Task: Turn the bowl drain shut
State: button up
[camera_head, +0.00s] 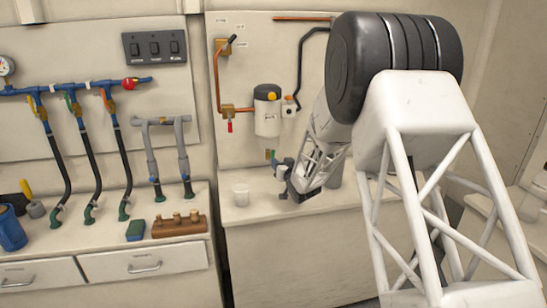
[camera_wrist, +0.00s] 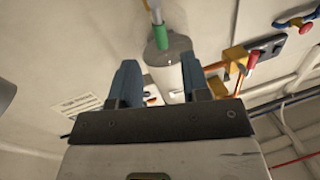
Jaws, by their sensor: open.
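The filter (camera_head: 267,120) hangs on the wall panel, with a dark cap, a pale body and a yellow knob. The bowl drain (camera_head: 269,154) is a small green and orange fitting at its bottom. In the wrist view the filter shows beyond my fingers, with a green fitting (camera_wrist: 168,50) at its end and a thin pale stem sticking out of it. My gripper (camera_head: 281,168) is just below and right of the drain in the head view. Its two blue fingers stand apart in the wrist view (camera_wrist: 161,78), with nothing held. Whether the fingers touch the drain, and its handle's angle, I cannot tell.
A copper pipe with a red-handled valve (camera_head: 229,125) is left of the filter. A brown block (camera_head: 179,225) and a green-blue block (camera_head: 136,230) lie on the left bench. Hoses hang above it.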

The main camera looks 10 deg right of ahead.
aim_at(273, 156)
jog(key=shift+w+a, duration=0.25)
jog(key=shift+w, duration=0.9)
jog(key=shift+w+a, duration=0.2)
jog(key=shift+w, duration=1)
jog(key=shift+w+a, duration=0.25)
jog(key=shift+w, duration=0.9)
grip_shut()
